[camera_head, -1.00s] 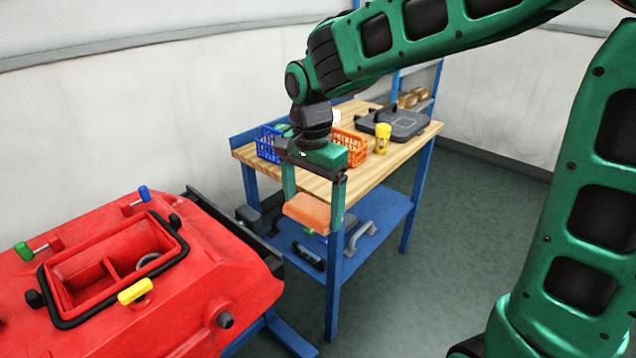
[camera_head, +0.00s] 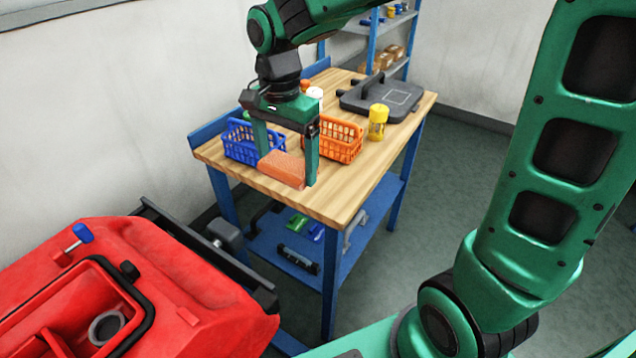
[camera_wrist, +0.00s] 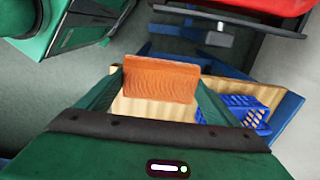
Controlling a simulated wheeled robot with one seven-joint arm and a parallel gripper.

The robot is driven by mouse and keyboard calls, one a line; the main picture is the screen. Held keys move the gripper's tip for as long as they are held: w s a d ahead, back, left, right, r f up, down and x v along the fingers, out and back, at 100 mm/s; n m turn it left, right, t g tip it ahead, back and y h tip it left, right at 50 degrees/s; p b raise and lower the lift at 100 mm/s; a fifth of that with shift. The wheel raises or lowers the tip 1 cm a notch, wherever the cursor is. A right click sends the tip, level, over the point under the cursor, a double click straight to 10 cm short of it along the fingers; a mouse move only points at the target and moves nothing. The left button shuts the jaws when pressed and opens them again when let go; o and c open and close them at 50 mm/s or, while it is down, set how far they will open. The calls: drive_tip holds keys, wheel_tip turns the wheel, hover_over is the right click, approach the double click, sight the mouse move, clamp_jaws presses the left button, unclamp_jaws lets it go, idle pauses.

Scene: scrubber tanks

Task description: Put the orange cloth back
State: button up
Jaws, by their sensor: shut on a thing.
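The orange cloth (camera_head: 282,169) is a folded, block-like piece between the two fingers of my gripper (camera_head: 288,172). My gripper is shut on it, and the cloth also shows between the fingers in the wrist view (camera_wrist: 160,78). In the head view the cloth appears over the near part of the wooden table (camera_head: 345,190). I cannot tell whether it touches the tabletop. An orange basket (camera_head: 343,142) stands on the table just right of my gripper. A blue basket (camera_head: 238,143) stands to its left, partly hidden by the gripper.
A yellow container (camera_head: 378,120) and a dark grey case (camera_head: 400,98) stand farther back on the table. The blue lower shelf (camera_head: 270,240) holds several items. The red machine (camera_head: 190,285) is at the lower left. The table's front right corner is clear.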

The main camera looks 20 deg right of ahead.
hover_over(326, 194)
wheel_tip(326, 194, down, 6)
drive_tip(key=shift+a+f, duration=0.1)
drive_tip(key=shift+f, duration=0.05)
drive_tip(key=shift+s+f, duration=0.1)
drive_tip(key=shift+f, duration=1.95)
drive_tip(key=shift+f, duration=0.1)
drive_tip(key=o, duration=1)
wheel_tip(326, 194, up, 12)
